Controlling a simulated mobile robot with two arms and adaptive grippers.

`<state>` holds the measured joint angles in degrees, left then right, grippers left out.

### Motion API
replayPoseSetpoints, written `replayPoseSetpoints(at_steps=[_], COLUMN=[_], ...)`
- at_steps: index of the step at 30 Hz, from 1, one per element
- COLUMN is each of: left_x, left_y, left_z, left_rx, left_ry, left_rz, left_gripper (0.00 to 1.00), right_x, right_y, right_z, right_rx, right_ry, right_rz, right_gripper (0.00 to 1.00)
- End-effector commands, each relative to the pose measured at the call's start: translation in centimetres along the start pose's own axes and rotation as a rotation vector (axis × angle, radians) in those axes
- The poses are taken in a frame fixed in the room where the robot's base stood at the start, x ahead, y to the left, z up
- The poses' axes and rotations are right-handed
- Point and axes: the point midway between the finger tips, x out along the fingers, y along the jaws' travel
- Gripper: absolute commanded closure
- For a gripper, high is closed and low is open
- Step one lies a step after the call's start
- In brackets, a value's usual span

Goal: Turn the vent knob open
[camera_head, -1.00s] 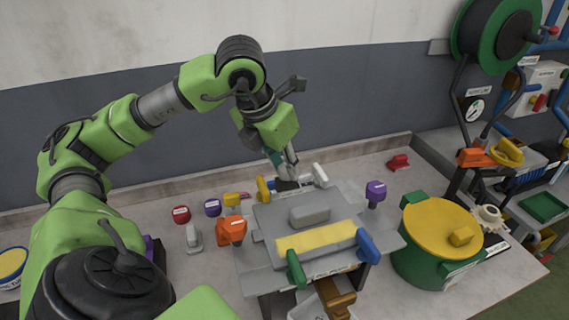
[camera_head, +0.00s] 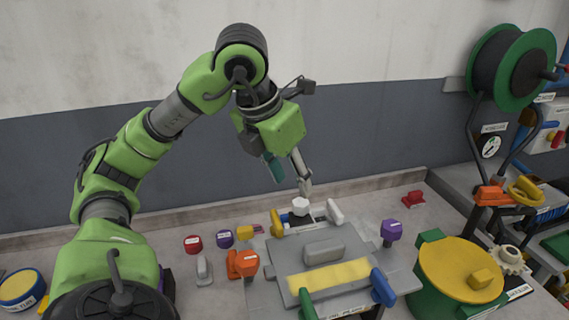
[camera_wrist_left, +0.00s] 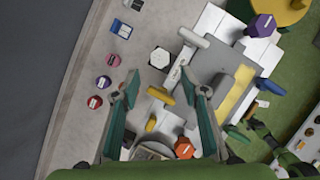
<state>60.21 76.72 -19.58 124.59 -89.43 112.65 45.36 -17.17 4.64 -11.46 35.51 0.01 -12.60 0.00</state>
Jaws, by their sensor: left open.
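A white hexagonal knob (camera_head: 300,206) on a dark base stands at the back edge of the grey press-like unit (camera_head: 345,248). It also shows in the left wrist view (camera_wrist_left: 159,57), just beyond the gap between my fingertips. I cannot read a label that says which knob is the vent knob. My left gripper (camera_head: 290,182) is open and empty, a little above the white knob and apart from it. In the left wrist view its two fingers (camera_wrist_left: 167,90) are spread wide. My right gripper is not in view.
Orange (camera_head: 243,263) and purple (camera_head: 390,231) knobs flank the unit. A green pot with a yellow lid (camera_head: 462,263) stands at the right. Small red (camera_head: 193,243) and purple (camera_head: 225,238) knobs stand at the left. A wall rises behind the bench.

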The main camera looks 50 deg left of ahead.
Motion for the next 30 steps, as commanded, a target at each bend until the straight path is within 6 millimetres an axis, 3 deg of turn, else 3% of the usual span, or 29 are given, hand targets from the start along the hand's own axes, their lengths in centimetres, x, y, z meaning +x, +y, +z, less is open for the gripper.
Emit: replayPoseSetpoints(at_steps=[3, 13, 30], left_x=[-1.8, -3.5, -4.4], left_y=[0.0, 0.0, 0.0], left_z=[0.1, 0.1, 0.0], left_rx=[0.002, 0.003, 0.0], left_ry=[-0.007, -0.005, 0.0], left_rz=[-0.001, 0.003, 0.001], left_gripper=[0.6, 0.6, 0.6], right_x=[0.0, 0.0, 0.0], right_y=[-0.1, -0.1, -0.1], right_z=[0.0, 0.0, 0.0], right_rx=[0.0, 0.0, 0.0], right_ry=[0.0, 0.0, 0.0], right_rz=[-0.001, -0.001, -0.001], right_gripper=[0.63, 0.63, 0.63])
